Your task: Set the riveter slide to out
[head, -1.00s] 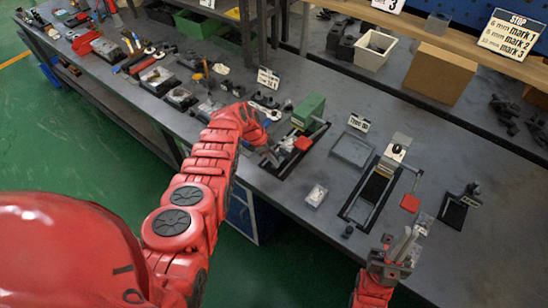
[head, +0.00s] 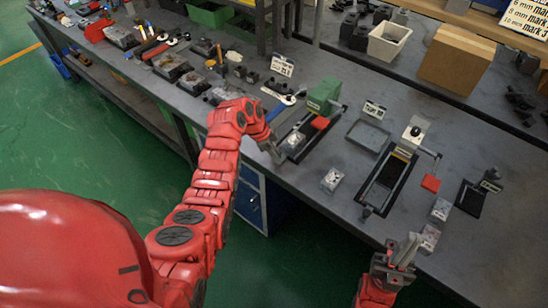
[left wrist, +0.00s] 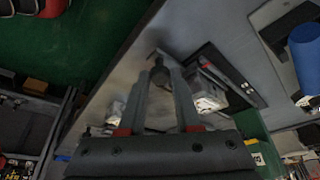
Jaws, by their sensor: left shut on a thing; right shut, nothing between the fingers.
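The green-bodied press (head: 323,95), which I take for the riveter, stands on the grey bench with a red pad (head: 320,123) at its front. Its slide carriage (head: 293,142) carries a pale clear-and-grey part and sits on dark rails, in front of the green body. My left gripper (head: 277,155) is at the carriage's front end. In the left wrist view, its fingers close around a dark round knob (left wrist: 159,76), with the pale part (left wrist: 207,96) just beside it. My right gripper (head: 408,250) is shut and empty near the bench's front edge, apart from the riveter.
A second press (head: 415,131) with a red handle pad (head: 431,183) and dark rails stands to the right. An empty shallow tray (head: 367,136) lies between the presses. Small clear boxes (head: 332,179) lie near the front edge.

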